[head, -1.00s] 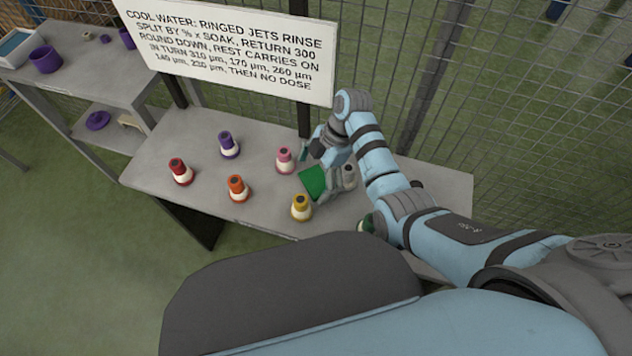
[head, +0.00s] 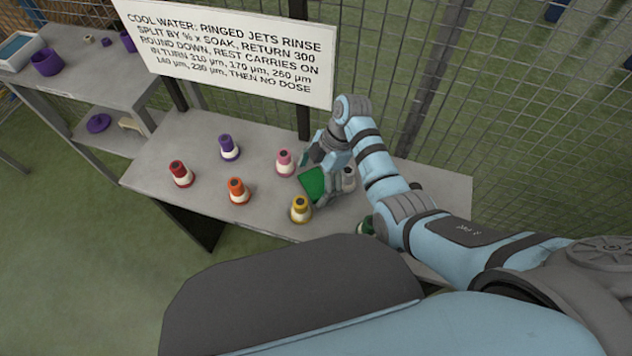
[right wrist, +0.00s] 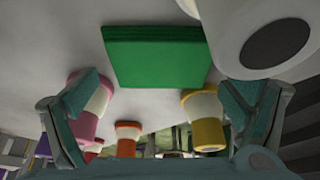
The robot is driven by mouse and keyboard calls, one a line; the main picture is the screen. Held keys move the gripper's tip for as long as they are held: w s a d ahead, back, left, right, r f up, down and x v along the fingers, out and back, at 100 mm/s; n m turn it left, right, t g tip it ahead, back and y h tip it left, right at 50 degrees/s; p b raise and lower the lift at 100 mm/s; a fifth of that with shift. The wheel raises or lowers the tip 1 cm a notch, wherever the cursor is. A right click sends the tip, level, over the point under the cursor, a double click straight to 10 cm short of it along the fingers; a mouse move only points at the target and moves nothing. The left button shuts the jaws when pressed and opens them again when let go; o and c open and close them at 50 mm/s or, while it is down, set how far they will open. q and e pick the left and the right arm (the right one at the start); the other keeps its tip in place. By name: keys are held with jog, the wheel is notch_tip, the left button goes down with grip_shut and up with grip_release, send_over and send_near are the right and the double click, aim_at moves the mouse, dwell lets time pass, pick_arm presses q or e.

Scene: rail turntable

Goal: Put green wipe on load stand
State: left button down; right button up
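The green wipe (head: 312,183) is a folded square lying on the grey table, among the coloured bottles. In the right wrist view the wipe (right wrist: 155,55) shows between the two fingers, with a gap on each side. My right gripper (head: 322,170) is open at the wipe, and its fingers also show spread in the right wrist view (right wrist: 160,108). It holds nothing that I can see. My left gripper is not in view. I cannot tell which thing is the load stand.
The grey table (head: 180,130) holds red (head: 181,174), purple (head: 229,147), orange (head: 238,190), pink (head: 285,162) and yellow (head: 300,208) bottles. A grey-capped bottle (head: 348,180) stands close right of the gripper. A sign (head: 230,50) and wire fence stand behind.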

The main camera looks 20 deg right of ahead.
jog(key=c, duration=0.8)
